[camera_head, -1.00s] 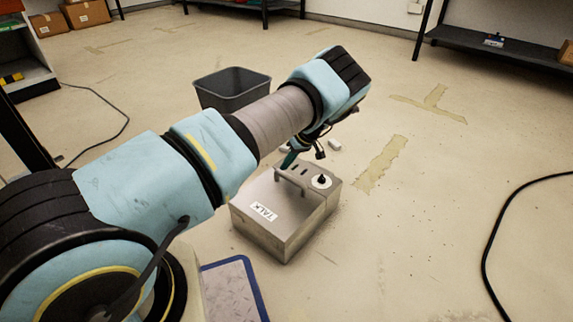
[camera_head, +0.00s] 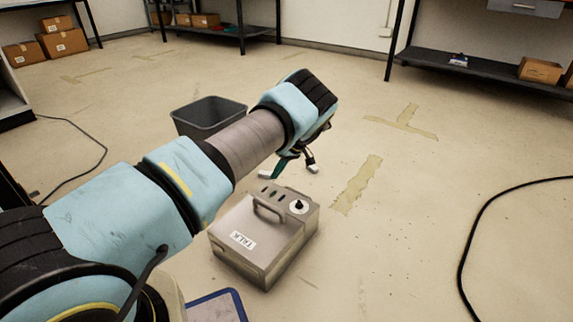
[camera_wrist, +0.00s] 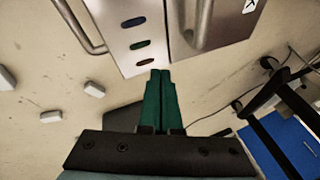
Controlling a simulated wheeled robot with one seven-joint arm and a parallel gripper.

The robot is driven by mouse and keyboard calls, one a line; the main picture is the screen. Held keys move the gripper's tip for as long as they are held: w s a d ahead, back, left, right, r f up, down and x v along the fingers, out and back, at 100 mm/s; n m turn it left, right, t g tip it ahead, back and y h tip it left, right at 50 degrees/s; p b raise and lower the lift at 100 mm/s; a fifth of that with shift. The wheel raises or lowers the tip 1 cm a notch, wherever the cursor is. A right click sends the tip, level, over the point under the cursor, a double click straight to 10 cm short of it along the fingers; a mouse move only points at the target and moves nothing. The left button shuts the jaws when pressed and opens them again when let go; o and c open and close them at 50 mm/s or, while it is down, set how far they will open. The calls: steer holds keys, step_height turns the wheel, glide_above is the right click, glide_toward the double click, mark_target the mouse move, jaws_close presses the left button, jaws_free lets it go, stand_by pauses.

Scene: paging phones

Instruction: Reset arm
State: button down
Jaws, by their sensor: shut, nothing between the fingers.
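My gripper (camera_head: 269,176) is shut and empty. Its green fingers show in the wrist view (camera_wrist: 160,74), closed together and pointing at the edge of a metal box. The grey metal box (camera_head: 262,238) stands on the floor with a TALK label, a handle (camera_head: 270,204), a dark knob (camera_head: 298,205) and slots on its top. In the head view the fingers are just behind the box's far edge. The box (camera_wrist: 189,55) fills the top of the wrist view. I cannot tell for sure whether the fingertips touch it; they look apart.
A dark grey bin (camera_head: 208,117) stands behind my arm. Small white blocks (camera_wrist: 93,88) lie on the floor beside the box. A blue-edged mat or tray (camera_head: 215,306) lies in front. A black cable (camera_head: 468,240) curves at right. Shelves (camera_head: 480,72) stand along the wall.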

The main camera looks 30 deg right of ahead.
steer(key=shift+d+r, duration=0.95)
steer(key=shift+d, duration=0.9)
steer(key=w+a+r+g, duration=0.1)
steer(key=w+a+r, duration=0.5)
steer(key=a+r, duration=0.3)
steer(key=s+a+r+g+h, duration=0.1)
steer(key=a+r, duration=0.3)
steer(key=a, duration=0.4)
steer(key=s+a+r+h, duration=0.1)
steer(key=a+r+h, duration=0.1)
steer(key=a+r, duration=0.45)
steer(key=s+a+r+m+t+h+p, duration=0.15)
steer(key=s+a+r, duration=0.25)
steer(key=s+a, duration=0.65)
steer(key=s+a+r+m+h, duration=0.15)
steer(key=s+a+r, duration=0.5)
steer(key=s, duration=0.75)
step_height(320, 180, up, 36)
steer(key=a+y+p, duration=0.1)
steer(key=a+p, duration=0.1)
steer(key=p, duration=3.6)
steer(key=shift+s+r+m, duration=0.15)
steer(key=shift+s+m, duration=0.1)
steer(key=shift+m, duration=0.15)
steer(key=c, duration=1.6)
jaws_free()
